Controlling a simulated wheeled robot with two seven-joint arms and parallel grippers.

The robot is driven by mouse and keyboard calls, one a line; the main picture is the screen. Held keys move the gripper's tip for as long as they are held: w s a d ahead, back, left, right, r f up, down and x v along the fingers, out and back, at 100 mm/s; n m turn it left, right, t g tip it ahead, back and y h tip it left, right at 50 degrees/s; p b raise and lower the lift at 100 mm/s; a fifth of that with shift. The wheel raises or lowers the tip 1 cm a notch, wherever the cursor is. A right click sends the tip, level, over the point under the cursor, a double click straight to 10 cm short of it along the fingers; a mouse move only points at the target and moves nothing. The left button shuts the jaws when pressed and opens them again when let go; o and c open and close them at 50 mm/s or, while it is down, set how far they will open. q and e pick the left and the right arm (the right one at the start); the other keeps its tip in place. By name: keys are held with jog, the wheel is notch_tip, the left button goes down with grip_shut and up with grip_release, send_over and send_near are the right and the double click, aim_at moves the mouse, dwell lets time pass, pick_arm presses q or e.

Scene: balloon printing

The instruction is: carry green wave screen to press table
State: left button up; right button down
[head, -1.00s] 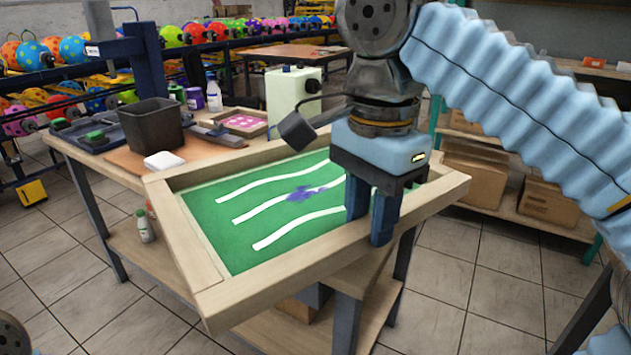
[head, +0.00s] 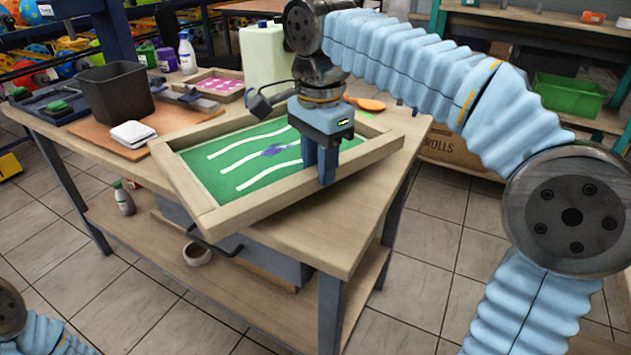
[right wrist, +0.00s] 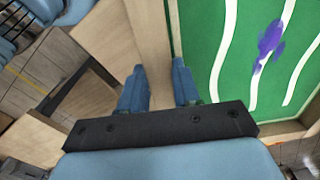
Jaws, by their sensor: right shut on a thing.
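The green wave screen (head: 247,152) is a wooden frame around green mesh with white wavy stripes and a purple smear. It is over the near part of the wooden press table (head: 330,240), slightly tilted; I cannot tell whether it touches the top. My right gripper (head: 327,180) is shut on the frame's near right side. In the right wrist view my right gripper's fingers (right wrist: 160,88) straddle the wooden rail, with the green mesh of the screen (right wrist: 205,40) to the right. My left gripper is out of view; only part of my left arm shows at lower left.
On the table behind the screen stand a black bin (head: 116,100), a white cloth stack (head: 133,133), a small pink screen (head: 219,85), a pale green jug (head: 268,55) and an orange-handled tool (head: 365,103). A small bottle (head: 124,198) stands on the lower shelf.

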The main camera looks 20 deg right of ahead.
jog(key=f, duration=0.1)
jog(key=w+f, duration=0.1)
jog(key=f, duration=0.3)
jog(key=shift+w+b, duration=0.3)
jog(key=c, duration=0.8)
grip_release()
notch_tip(320, 180, up, 12)
jog(key=p, duration=0.3)
